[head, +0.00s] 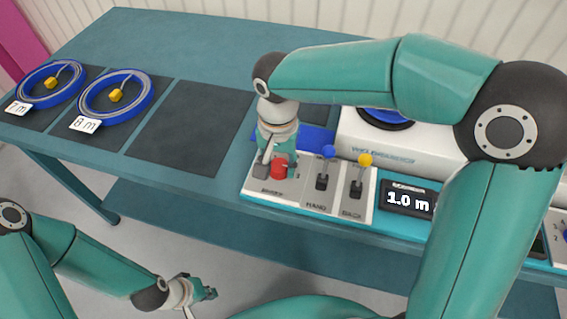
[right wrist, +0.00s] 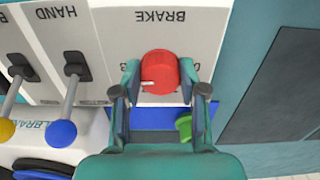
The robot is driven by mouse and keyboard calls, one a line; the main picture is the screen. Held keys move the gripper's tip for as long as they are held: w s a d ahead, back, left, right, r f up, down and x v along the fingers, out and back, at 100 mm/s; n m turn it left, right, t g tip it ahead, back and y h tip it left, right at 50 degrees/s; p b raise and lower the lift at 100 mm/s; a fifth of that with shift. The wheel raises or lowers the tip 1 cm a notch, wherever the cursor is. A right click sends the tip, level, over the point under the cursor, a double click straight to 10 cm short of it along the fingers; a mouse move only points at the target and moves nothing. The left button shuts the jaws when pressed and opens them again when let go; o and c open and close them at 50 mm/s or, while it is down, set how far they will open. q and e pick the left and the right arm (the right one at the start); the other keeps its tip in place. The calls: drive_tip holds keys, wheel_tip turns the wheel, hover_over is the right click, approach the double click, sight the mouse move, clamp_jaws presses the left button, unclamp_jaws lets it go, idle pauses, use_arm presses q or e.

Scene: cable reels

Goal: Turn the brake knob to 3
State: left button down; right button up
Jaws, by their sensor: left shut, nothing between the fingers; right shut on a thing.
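The red brake knob (head: 279,168) is on the white control panel (head: 308,197) at its left end. It also shows in the right wrist view (right wrist: 160,75), below the upside-down word BRAKE, with a white pointer mark aimed to the left of that picture. The scale figures around it are mostly hidden, so I cannot read its setting. My right gripper (right wrist: 161,88) is shut on the knob, one finger on each side. My left gripper (head: 204,293) is shut and empty, low over the floor in front of the table.
A blue-knobbed lever (head: 329,152) and a yellow-knobbed lever (head: 365,160) stand just right of the brake knob. A display (head: 408,200) reads 1.0 m. Blue cable reels marked 7 m (head: 50,83) and 8 m (head: 115,95) lie on mats at left. A dark mat (head: 190,130) is bare.

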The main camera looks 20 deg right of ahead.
sight(279, 164)
drive_tip(key=shift+w+d+r+m, duration=0.1)
drive_tip(key=shift+w+r+m, duration=0.1)
drive_tip(key=shift+m, duration=0.1)
drive_tip(key=o, duration=1.1)
drive_tip(key=shift+f, duration=0.1)
drive_tip(key=shift+c, duration=0.2)
drive_tip(key=shift+o, duration=0.4)
drive_tip(key=shift+s, duration=0.1)
wheel_tip(279, 164, up, 12)
drive_tip(key=shift+f, duration=0.1)
